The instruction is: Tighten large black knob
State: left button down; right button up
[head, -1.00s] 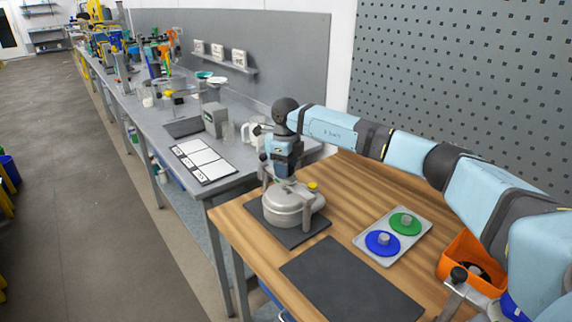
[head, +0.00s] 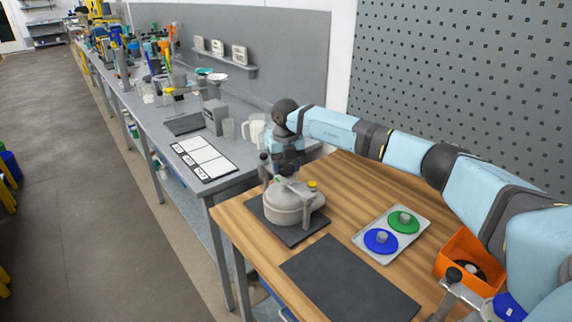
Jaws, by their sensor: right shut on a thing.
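A round light-grey drum agitator (head: 292,207) stands on a dark mat on the wooden table, with grey upright posts, a cross bar and a small yellow part on top. A black knob (head: 264,156) tops the post at its left. The large black knob (head: 286,170) sits on the middle of its top. My right gripper (head: 285,167) comes down from above and is shut on this knob; the fingertips are small and partly hidden. My left gripper is not in view.
A pale tray (head: 357,243) holds a blue disc (head: 381,240) and a green disc (head: 403,222). An orange bin (head: 448,262) with a dark part inside stands at right. The dark mat (head: 345,285) in front is bare. A metal piece with a black knob (head: 452,275) is at lower right.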

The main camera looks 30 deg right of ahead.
aim_at(285, 167)
jog(key=shift+w+r+m, duration=0.1)
jog(key=shift+r+m, duration=0.15)
jog(key=shift+m, duration=0.35)
jog(key=o, duration=0.8)
jog(key=shift+o, duration=0.7)
notch_tip(285, 167, up, 14)
jog(key=b, duration=0.1)
